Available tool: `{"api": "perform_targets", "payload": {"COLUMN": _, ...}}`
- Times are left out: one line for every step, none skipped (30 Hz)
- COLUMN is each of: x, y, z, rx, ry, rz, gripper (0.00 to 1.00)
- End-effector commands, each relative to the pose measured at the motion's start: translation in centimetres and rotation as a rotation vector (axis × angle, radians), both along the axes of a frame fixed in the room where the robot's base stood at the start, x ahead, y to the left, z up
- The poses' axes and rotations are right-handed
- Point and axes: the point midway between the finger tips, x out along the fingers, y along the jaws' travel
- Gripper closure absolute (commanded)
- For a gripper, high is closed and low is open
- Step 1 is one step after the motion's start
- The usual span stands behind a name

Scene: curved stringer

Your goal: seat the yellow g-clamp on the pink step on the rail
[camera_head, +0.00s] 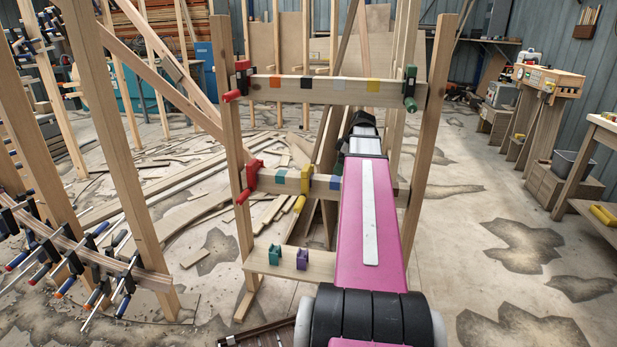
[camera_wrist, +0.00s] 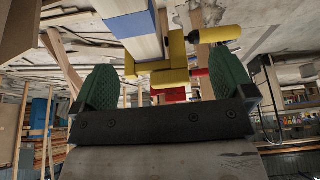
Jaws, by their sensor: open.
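The yellow g-clamp (camera_head: 306,180) is on the middle rail (camera_head: 265,182) of the wooden frame, its yellow handle (camera_head: 299,204) hanging below. In the wrist view the yellow clamp (camera_wrist: 177,66) appears around the rail beside a blue step, with its handle (camera_wrist: 215,34) pointing right. My gripper (camera_wrist: 165,82) is open, its green pads on either side of the clamp in the picture and apart from it. My arm hides the gripper in the head view. I cannot make out a pink step in either view.
A red clamp (camera_head: 249,181) grips the left post at the middle rail. Another red (camera_head: 240,80) and a green clamp (camera_head: 410,88) sit at the top rail's ends. Teal (camera_head: 274,255) and purple (camera_head: 302,259) blocks are on the low board.

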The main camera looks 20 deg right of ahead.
Motion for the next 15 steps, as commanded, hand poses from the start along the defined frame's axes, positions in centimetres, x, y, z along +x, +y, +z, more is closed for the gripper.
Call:
{"api": "perform_targets", "payload": {"x": 0.3, "y": 0.5, "z": 0.0, "rx": 0.000, "ry": 0.000, "rz": 0.003, "gripper": 0.00}}
{"api": "perform_targets", "payload": {"x": 0.5, "y": 0.8, "z": 0.0, "rx": 0.000, "ry": 0.000, "rz": 0.003, "gripper": 0.00}}
{"api": "perform_targets", "payload": {"x": 0.9, "y": 1.3, "z": 0.0, "rx": 0.000, "ry": 0.000, "rz": 0.002, "gripper": 0.00}}
{"api": "perform_targets", "payload": {"x": 1.2, "y": 1.8, "z": 0.0, "rx": 0.001, "ry": 0.001, "rz": 0.003, "gripper": 0.00}}
{"api": "perform_targets", "payload": {"x": 1.5, "y": 2.3, "z": 0.0, "rx": 0.000, "ry": 0.001, "rz": 0.004, "gripper": 0.00}}
{"api": "perform_targets", "payload": {"x": 1.9, "y": 2.8, "z": 0.0, "rx": 0.000, "ry": 0.000, "rz": 0.002, "gripper": 0.00}}
{"api": "perform_targets", "payload": {"x": 2.2, "y": 3.2, "z": 0.0, "rx": 0.000, "ry": 0.000, "rz": 0.002, "gripper": 0.00}}
{"api": "perform_targets", "payload": {"x": 2.5, "y": 3.7, "z": 0.0, "rx": 0.000, "ry": 0.000, "rz": 0.002, "gripper": 0.00}}
{"api": "perform_targets", "payload": {"x": 2.9, "y": 4.2, "z": 0.0, "rx": -0.001, "ry": 0.001, "rz": 0.002, "gripper": 0.00}}
{"api": "perform_targets", "payload": {"x": 3.2, "y": 4.6, "z": 0.0, "rx": -0.001, "ry": 0.001, "rz": 0.001, "gripper": 0.00}}
{"api": "perform_targets", "payload": {"x": 3.4, "y": 5.0, "z": 0.0, "rx": -0.001, "ry": 0.001, "rz": 0.001, "gripper": 0.00}}
{"api": "perform_targets", "payload": {"x": 3.7, "y": 5.4, "z": 0.0, "rx": 0.000, "ry": 0.001, "rz": 0.000, "gripper": 0.00}}
{"api": "perform_targets", "payload": {"x": 3.9, "y": 5.7, "z": 0.0, "rx": 0.000, "ry": 0.001, "rz": 0.000, "gripper": 0.00}}
{"api": "perform_targets", "payload": {"x": 4.0, "y": 5.9, "z": 0.0, "rx": 0.000, "ry": 0.001, "rz": 0.000, "gripper": 0.00}}
{"api": "perform_targets", "payload": {"x": 4.2, "y": 6.2, "z": 0.0, "rx": 0.000, "ry": 0.001, "rz": 0.000, "gripper": 0.00}}
